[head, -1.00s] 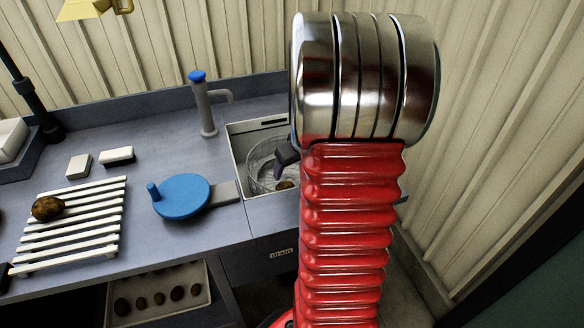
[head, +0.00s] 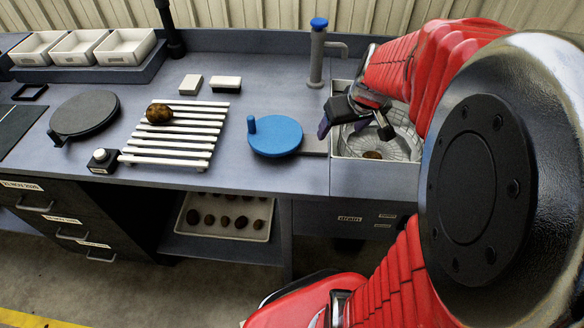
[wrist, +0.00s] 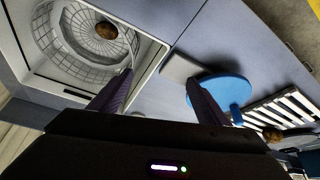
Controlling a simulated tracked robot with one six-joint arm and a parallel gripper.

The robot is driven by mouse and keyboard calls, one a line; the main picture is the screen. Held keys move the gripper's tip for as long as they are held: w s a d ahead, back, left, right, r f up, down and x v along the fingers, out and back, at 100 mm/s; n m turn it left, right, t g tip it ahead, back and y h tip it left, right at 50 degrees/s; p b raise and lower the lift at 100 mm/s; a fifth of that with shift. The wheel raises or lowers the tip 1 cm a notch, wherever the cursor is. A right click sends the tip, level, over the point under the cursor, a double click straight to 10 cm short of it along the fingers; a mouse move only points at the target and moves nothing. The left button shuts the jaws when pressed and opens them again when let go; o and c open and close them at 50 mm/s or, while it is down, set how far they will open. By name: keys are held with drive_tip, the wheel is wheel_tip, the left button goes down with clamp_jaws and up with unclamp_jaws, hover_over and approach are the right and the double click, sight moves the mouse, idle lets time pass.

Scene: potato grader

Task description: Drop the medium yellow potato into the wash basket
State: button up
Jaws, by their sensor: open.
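The wash basket (head: 402,150) is a round wire mesh basket inside the sink at the right of the bench; it also shows at upper left in the wrist view (wrist: 72,42). One brownish-yellow potato (head: 372,155) lies in it, also seen in the wrist view (wrist: 107,30). My gripper (head: 356,130) is above the near left part of the sink, fingers spread and nothing between them; its fingers also show in the wrist view (wrist: 160,96). Another brown potato (head: 159,113) lies on the white slatted rack. I cannot tell either potato's size class for sure.
The white slatted rack (head: 172,143) and a blue round disc with a knob (head: 275,137) lie left of the sink. A tap (head: 317,55) stands behind it. White bins (head: 125,47) are at back left. A tray of several potatoes (head: 225,217) sits below the bench.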

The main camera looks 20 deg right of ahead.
drive_tip(key=s+a+r, duration=0.3)
drive_tip(key=s+a, duration=0.3)
drive_tip(key=a, duration=0.3)
drive_tip(key=s+a+r+n, duration=0.1)
drive_tip(key=s+a+r, duration=0.3)
drive_tip(key=s+a, duration=0.3)
drive_tip(key=a, duration=0.3)
drive_tip(key=shift+r+n+t+y, duration=0.25)
drive_tip(key=shift+n+t+y, duration=0.05)
drive_tip(key=shift+y, duration=0.1)
